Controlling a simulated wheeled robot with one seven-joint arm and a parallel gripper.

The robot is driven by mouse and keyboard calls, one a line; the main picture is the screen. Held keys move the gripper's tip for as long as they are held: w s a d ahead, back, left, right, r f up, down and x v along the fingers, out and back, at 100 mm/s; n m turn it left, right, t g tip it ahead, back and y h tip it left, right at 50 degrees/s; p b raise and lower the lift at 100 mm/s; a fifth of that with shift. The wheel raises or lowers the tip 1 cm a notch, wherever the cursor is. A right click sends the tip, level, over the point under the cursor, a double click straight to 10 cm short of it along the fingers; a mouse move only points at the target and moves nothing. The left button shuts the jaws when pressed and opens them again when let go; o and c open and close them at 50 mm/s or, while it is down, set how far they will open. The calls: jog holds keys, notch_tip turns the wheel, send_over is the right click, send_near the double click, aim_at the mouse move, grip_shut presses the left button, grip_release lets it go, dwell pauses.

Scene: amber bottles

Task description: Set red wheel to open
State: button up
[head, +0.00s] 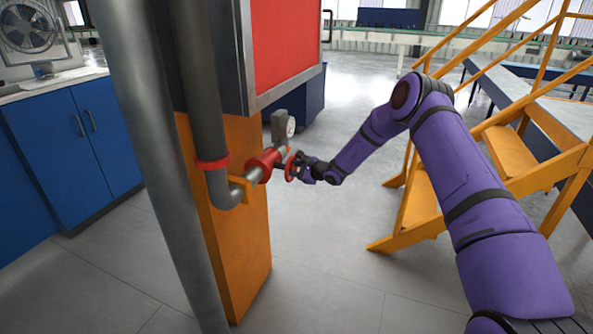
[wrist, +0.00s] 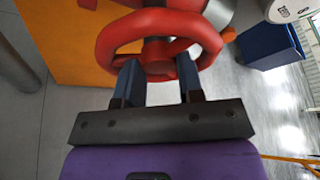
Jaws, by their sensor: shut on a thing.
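The red wheel (wrist: 208,38) is a round handwheel on a red valve. In the wrist view it fills the top middle, with my gripper (wrist: 159,78) right at its near rim. The two dark fingers stand apart, one on each side of the wheel's lower part, and are shut on it. In the head view the red wheel (head: 290,165) sits at the end of the pipe, with my gripper (head: 301,168) against its right side. The fingertips' exact contact is partly hidden by the rim.
A gauge (head: 290,127) stands just above the valve. An orange column (head: 240,265) and grey pipes (head: 160,150) are left of it. Orange stairs (head: 420,205) stand to the right. Blue cabinets (head: 85,135) are at far left. Grey floor is open between column and stairs.

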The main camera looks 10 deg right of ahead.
jog(key=n+t, duration=0.2)
jog(key=n, duration=0.2)
jog(key=n+t, duration=0.2)
jog(key=n, duration=0.3)
jog(key=shift+f+n+y, duration=0.2)
jog(key=shift+n+y, duration=0.1)
jog(key=shift+s+t, duration=0.1)
jog(key=shift+t, duration=0.2)
dwell(0.3)
jog(key=o, duration=0.7)
jog(key=shift+c, duration=0.2)
jog(key=v, duration=1)
jog(key=shift+s+d, duration=0.2)
jog(key=shift+s, duration=0.1)
